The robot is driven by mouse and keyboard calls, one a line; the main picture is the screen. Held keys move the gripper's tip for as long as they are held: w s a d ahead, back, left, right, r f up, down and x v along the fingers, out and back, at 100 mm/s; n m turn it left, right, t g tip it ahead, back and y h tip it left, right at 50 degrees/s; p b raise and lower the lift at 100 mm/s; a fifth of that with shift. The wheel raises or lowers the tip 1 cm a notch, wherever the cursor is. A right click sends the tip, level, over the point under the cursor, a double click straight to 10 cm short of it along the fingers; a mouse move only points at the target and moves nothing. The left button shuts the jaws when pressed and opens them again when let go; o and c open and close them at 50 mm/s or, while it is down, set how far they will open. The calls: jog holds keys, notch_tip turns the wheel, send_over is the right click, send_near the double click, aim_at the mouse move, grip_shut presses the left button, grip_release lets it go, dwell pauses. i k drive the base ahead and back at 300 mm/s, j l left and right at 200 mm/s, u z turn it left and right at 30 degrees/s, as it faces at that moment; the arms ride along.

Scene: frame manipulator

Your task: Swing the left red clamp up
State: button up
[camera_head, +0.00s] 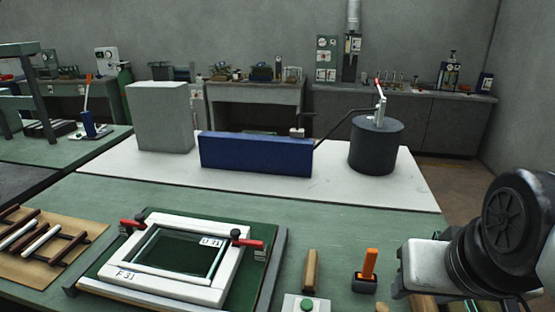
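A white rectangular frame (128,274) labelled "F 31" and "U 31" lies on a green base board (257,280) on the near bench. The left red clamp (132,224) sits at the frame's far left corner, its red handle lying low and roughly flat. The right red clamp (248,242) sits at the far right corner, its handle also low and pointing right. My arm comes in at the lower right, with a white block at its visible end. It is well to the right of both clamps. No fingers can be made out there.
A wooden rack (45,240) lies left of the frame. A wooden handle (310,270), an orange-handled tool (368,268) and a green button box (305,304) stand to its right. Behind are a grey block (160,117), a blue block (255,155) and a dark cylinder (376,148).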

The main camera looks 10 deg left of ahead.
aim_at(138, 223)
jog(key=j, duration=3.75)
